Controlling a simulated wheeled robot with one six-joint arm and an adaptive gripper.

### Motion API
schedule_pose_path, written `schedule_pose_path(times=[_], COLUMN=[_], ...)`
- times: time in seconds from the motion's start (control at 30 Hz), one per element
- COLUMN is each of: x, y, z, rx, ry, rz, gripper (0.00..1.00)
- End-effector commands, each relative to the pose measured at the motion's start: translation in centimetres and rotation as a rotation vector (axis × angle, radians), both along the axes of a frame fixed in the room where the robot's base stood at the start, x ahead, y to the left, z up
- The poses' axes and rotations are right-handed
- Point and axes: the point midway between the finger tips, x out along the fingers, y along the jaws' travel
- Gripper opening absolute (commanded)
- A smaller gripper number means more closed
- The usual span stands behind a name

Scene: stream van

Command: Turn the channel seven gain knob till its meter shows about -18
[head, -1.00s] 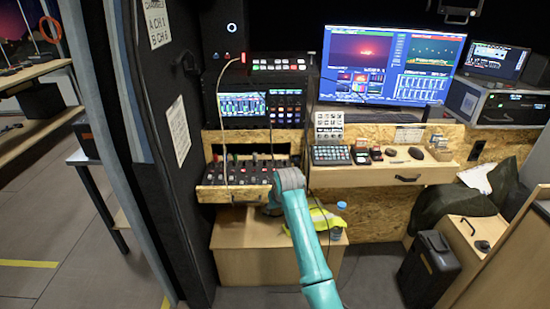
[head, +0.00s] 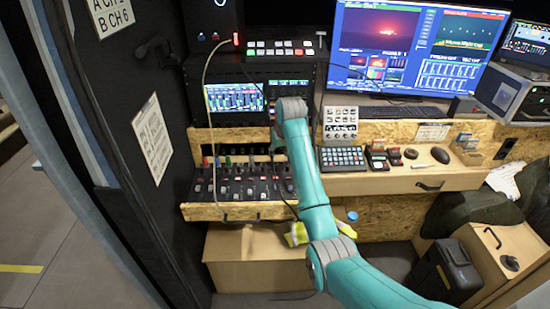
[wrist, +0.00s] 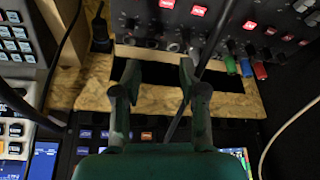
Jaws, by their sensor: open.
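The mixer (head: 237,211) sits in a wooden shelf below the screens in the head view, with coloured knobs and faders on it. In the wrist view its panel (wrist: 215,22) shows upside down at the top, with red lit buttons and a row of dark knobs (wrist: 152,43) along the edge nearest my gripper. I cannot tell which knob is channel seven. My gripper (wrist: 158,68) is open and empty, its fingertips short of that row and touching no knob. The meter screen (head: 233,98) shows green bars, too small to read. My arm hides the mixer's right part.
A black cable (wrist: 196,75) crosses the wrist view by the right finger. Green, blue and red knobs (wrist: 246,68) stand to the right. A pale cable (head: 207,110) hangs before the screens. A keypad (head: 341,157) is on the desk at right.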

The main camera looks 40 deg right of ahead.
Motion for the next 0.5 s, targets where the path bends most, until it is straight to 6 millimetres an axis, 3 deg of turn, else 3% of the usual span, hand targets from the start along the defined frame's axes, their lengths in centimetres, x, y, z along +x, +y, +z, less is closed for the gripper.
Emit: schedule_pose_path(times=[0.17, 0.5], x=[0.4, 2.5], y=[-0.1, -0.8], z=[-1.1, -6.5], rx=[0.001, 0.001], ry=[0.003, 0.003], rz=[0.0, 0.0], gripper=[0.42, 0.42])
